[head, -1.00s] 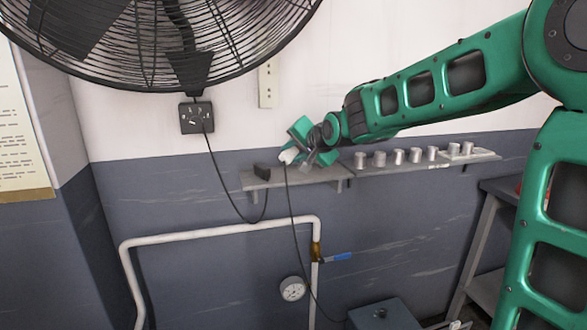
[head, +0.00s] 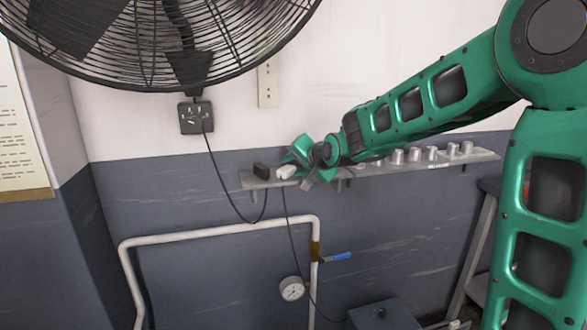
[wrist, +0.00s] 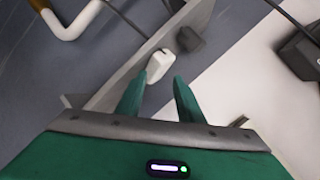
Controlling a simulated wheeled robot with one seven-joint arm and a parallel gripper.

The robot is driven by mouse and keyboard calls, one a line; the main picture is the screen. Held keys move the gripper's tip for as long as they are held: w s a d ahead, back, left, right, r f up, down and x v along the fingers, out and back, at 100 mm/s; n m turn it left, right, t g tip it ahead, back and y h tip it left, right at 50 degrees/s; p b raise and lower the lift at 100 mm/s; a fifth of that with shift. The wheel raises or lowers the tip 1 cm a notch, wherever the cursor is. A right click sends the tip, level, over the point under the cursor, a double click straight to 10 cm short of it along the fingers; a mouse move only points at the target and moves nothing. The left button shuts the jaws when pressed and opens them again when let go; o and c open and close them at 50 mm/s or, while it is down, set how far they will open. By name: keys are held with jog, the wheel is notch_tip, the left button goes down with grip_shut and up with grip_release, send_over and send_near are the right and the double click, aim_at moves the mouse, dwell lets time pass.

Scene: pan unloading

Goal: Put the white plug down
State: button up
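The white plug (head: 287,172) lies on the left part of the grey wall shelf (head: 325,177), to the right of a black plug (head: 262,171). Its dark cord hangs down below the shelf. My gripper (head: 301,168) is just to the right of the white plug in the head view. In the wrist view my gripper (wrist: 156,82) has its two green fingers apart, and the white plug (wrist: 159,66) sits at and beyond the fingertips, with a gap to the right finger. Whether the left finger touches it I cannot tell. The black plug (wrist: 190,38) is just past it.
Several metal cylinders (head: 414,155) stand farther right on the shelf. A black wall socket (head: 196,117) and a large fan (head: 150,45) are at upper left. A white pipe (head: 215,231) and a gauge (head: 292,288) are below.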

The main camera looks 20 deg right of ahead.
jog(key=v, duration=1.2)
jog(key=s+d+f+n+g+h, duration=0.1)
jog(key=s+d+f+g+h, duration=0.15)
jog(key=s+d+f, duration=0.45)
jog(key=s+d+f+g+h, duration=0.1)
jog(key=s+d+f+g, duration=0.35)
jog(key=s+d, duration=0.4)
jog(key=s+f+g, duration=0.2)
jog(key=s+f, duration=0.1)
jog(key=s, duration=0.8)
jog(key=s+f+n+g+y, duration=0.1)
jog(key=s+f+g, duration=0.2)
jog(key=s, duration=0.8)
jog(key=shift+d+f+n+g, duration=0.3)
jog(key=shift+d+f, duration=0.15)
jog(key=shift+f, duration=0.05)
jog(key=shift+s, duration=0.1)
